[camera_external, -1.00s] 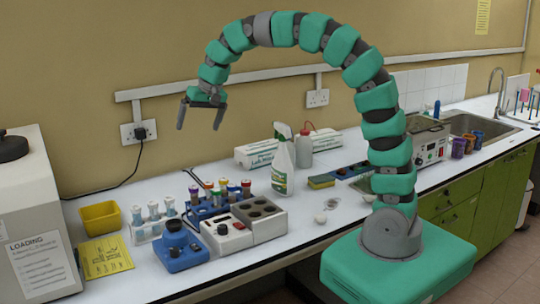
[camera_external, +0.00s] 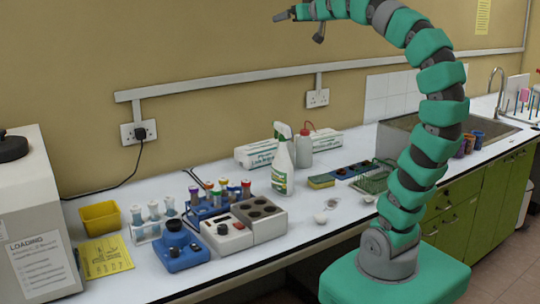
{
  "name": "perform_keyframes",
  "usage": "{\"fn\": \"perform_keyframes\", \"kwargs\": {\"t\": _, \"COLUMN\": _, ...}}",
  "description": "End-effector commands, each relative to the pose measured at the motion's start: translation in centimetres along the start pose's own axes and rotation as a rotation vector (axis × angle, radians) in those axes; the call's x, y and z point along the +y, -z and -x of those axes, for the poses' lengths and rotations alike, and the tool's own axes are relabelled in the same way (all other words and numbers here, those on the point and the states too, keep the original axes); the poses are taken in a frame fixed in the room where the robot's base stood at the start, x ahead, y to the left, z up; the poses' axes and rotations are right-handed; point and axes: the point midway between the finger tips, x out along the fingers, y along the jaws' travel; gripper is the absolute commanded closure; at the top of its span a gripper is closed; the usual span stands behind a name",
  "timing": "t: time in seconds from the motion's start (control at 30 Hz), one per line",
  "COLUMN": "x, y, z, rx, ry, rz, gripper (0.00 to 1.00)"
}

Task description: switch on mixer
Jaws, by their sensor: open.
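A small blue device with a black round top (camera_external: 178,246), which looks like the mixer, stands at the front of the bench on the left. A black knob or dial seems to be on its front, too small to read. My gripper (camera_external: 298,26) is open and empty, high up near the top edge of the picture. It is far above the bench, well up and to the right of the blue device, touching nothing.
A white heating block (camera_external: 226,236) with a red switch stands right beside the blue device. My arm partly hides the bench by the sink.

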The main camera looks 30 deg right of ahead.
Motion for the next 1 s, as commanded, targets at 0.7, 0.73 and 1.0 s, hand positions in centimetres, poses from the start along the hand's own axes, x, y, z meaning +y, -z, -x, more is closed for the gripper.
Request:
{"fn": "perform_keyframes", "kwargs": {"t": 0.7, "x": -0.4, "y": -0.3, "z": -0.4, "rx": -0.012, "ry": 0.009, "rz": 0.013, "gripper": 1.00}}
{"fn": "perform_keyframes", "kwargs": {"t": 0.73, "x": -0.7, "y": -0.5, "z": -0.7, "rx": -0.022, "ry": 0.016, "rz": 0.019, "gripper": 1.00}}
{"fn": "perform_keyframes", "kwargs": {"t": 1.0, "x": -7.2, "y": -6.4, "z": -6.2, "rx": -0.230, "ry": 0.154, "rz": 0.161, "gripper": 1.00}}
